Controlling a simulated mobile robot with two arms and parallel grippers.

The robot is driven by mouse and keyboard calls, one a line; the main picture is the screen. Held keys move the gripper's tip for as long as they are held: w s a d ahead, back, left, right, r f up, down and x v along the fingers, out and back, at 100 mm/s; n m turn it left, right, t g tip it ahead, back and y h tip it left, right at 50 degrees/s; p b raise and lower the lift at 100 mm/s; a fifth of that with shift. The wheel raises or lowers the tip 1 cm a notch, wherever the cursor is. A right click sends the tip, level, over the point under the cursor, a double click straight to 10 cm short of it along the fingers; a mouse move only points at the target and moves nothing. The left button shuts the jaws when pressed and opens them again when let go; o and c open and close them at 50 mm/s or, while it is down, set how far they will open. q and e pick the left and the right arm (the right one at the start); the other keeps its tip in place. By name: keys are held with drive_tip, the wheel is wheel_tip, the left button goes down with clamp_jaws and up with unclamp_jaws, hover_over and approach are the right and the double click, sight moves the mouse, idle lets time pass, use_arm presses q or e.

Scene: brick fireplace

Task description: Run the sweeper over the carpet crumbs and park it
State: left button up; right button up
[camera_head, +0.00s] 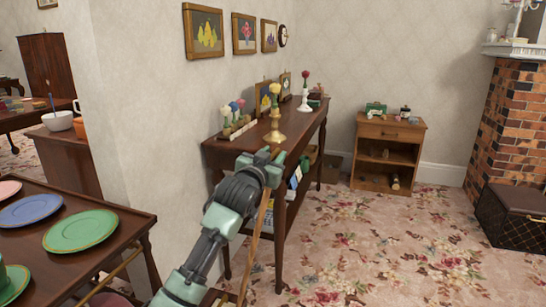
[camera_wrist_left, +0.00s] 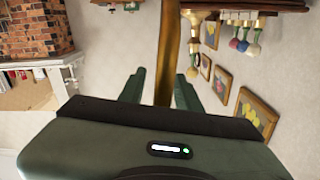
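My left gripper (camera_head: 272,155) is in front of the dark side table, with its fingers around a thin brown pole. The pole, which looks like the sweeper's handle (camera_head: 256,240), slants down from the fingers to the bottom edge of the head view. In the left wrist view the handle (camera_wrist_left: 168,50) runs between the two fingertips (camera_wrist_left: 160,85). The sweeper's head cannot be made out. The floral carpet (camera_head: 400,235) covers the floor; I cannot tell crumbs from its pattern. My right gripper is not in view.
The dark side table (camera_head: 265,150) carries candlesticks and flowers against the wall. A small wooden cabinet (camera_head: 388,150) stands at the back. A dark trunk (camera_head: 510,218) sits by the brick fireplace (camera_head: 508,125). A table with plates (camera_head: 115,205) is at left. Carpet is open at centre right.

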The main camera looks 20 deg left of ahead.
use_arm(q)
drive_tip(key=shift+c, duration=0.2)
clamp_jaws()
idle(1.1)
